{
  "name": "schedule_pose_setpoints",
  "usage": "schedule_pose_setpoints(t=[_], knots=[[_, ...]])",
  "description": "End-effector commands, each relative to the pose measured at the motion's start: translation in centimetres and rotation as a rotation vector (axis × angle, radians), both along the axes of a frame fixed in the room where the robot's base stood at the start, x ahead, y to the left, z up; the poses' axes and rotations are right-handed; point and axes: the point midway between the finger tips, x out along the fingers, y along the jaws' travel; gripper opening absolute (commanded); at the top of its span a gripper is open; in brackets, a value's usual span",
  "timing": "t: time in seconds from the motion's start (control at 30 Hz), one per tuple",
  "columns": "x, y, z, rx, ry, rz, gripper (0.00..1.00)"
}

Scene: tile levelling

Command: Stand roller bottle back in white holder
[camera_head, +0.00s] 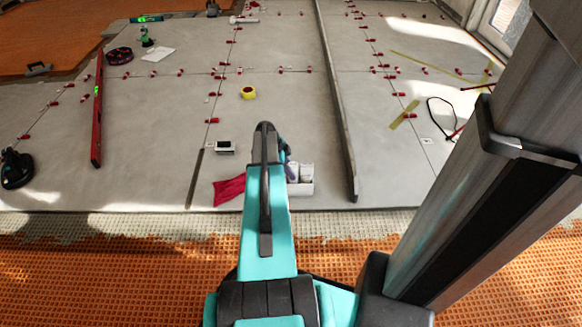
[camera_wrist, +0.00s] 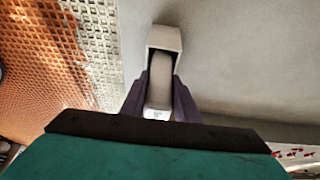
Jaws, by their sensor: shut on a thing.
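In the wrist view the white holder (camera_wrist: 165,35) is an open box on the grey tiles with a dark inside. The pale roller bottle (camera_wrist: 158,80) lies between the two purple fingers of my gripper (camera_wrist: 160,92), which is shut on it. The bottle overlaps the holder's opening; I cannot tell whether it rests on the holder's floor. In the head view the white holder (camera_head: 301,188) is on the tiles just right of my arm. My arm hides most of the gripper and bottle there.
A red cloth (camera_head: 229,190) lies left of the holder, and a small black-and-white box (camera_head: 224,147) lies behind it. A long grey bar (camera_head: 338,110) runs along the tiles to the right. The tile edge is in front.

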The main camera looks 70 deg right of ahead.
Motion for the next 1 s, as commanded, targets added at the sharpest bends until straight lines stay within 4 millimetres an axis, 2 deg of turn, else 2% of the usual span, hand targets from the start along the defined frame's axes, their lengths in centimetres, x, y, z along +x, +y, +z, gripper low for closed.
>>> schedule_pose_setpoints(t=[0.1, 0.43, 0.47, 0.57, 1.0], knots=[[-0.16, -0.07, -0.86, -0.001, 0.003, -0.001, 0.07], [-0.23, -0.07, -0.99, -0.001, 0.003, -0.001, 0.07], [-0.23, -0.05, -1.03, -0.001, 0.002, -0.002, 0.31], [-0.22, -0.04, -1.02, -0.001, 0.002, -0.002, 0.47], [-0.16, -0.03, -1.29, -0.001, 0.001, -0.001, 0.47]])
